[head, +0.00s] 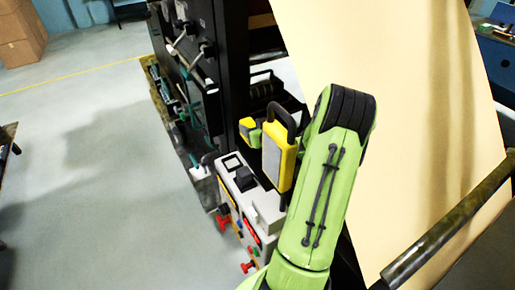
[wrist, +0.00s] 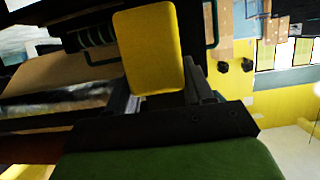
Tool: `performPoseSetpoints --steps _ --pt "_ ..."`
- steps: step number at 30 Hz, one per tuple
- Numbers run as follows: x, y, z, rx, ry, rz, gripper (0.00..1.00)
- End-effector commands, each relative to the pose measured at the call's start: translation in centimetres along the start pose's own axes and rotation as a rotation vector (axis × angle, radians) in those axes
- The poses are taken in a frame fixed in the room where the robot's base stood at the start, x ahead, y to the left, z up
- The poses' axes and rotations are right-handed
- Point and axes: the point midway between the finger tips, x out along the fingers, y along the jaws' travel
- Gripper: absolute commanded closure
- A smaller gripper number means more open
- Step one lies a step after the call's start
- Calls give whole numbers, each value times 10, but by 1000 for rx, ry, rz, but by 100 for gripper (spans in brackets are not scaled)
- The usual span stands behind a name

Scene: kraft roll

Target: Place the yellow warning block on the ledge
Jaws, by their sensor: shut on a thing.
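The yellow warning block (wrist: 148,50) fills the upper middle of the wrist view, with a plain yellow face and rounded corners. My gripper (wrist: 160,98) is shut on its lower end. In the head view a yellow block (head: 289,165) with a grey face and a dark loop at its top shows just left of my green arm; it appears to be the same block, upright. My fingers there are mostly hidden by the arm. Below it is the light grey top of a control box (head: 266,207), perhaps the ledge; I cannot tell whether they touch.
A smaller yellow-green piece (head: 251,132) shows left of the block. A black machine frame (head: 234,60) stands behind. The large kraft paper sheet (head: 400,100) and a dark bar (head: 450,220) are to the right. Open floor (head: 90,180) lies to the left.

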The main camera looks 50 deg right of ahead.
Motion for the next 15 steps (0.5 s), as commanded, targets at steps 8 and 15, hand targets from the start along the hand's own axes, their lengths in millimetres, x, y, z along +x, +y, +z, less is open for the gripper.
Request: performPoseSetpoints --steps 8,15 --pt "18 1 51 5 0 1 82" --pt "23 2 63 -2 3 3 82"
